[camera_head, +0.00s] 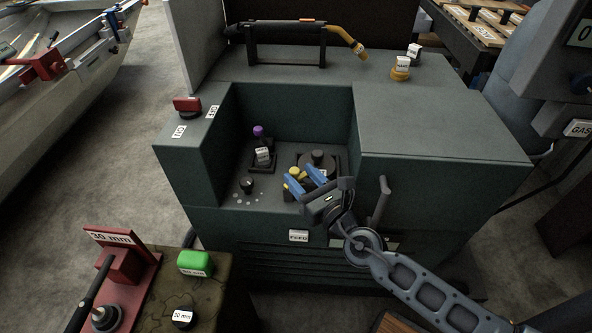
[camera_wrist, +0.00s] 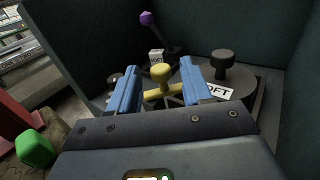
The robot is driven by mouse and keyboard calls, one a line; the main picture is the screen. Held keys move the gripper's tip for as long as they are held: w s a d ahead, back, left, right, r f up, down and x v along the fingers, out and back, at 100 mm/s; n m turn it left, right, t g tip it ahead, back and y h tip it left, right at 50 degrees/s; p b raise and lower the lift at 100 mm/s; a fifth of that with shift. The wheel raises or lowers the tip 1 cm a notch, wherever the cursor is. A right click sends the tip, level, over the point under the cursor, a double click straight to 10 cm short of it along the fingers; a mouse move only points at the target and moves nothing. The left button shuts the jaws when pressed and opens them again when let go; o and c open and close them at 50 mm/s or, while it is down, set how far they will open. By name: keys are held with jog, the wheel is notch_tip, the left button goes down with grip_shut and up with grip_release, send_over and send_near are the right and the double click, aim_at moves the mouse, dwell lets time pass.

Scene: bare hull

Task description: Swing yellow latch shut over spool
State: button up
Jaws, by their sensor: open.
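The yellow latch (camera_head: 294,171) is in the recess of the dark green machine. In the wrist view its round yellow knob (camera_wrist: 161,73) and a yellow bar below it show between my blue fingers. The dark spool (camera_head: 318,157) with a raised centre knob sits right beside the latch. It also shows in the wrist view (camera_wrist: 223,66), with a white label partly hidden by my right finger. My gripper (camera_head: 300,175) is open, one finger on each side of the latch knob; I cannot tell whether either finger touches it. The lower latch is partly hidden.
A purple-knobbed lever (camera_head: 259,132) stands at the recess's back left, and a small dark knob (camera_head: 247,186) at its front left. The recess walls (camera_head: 222,135) rise around the sides. A green block (camera_head: 195,262) lies on a stand at front left.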

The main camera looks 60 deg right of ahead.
jog(key=shift+v, duration=2.2)
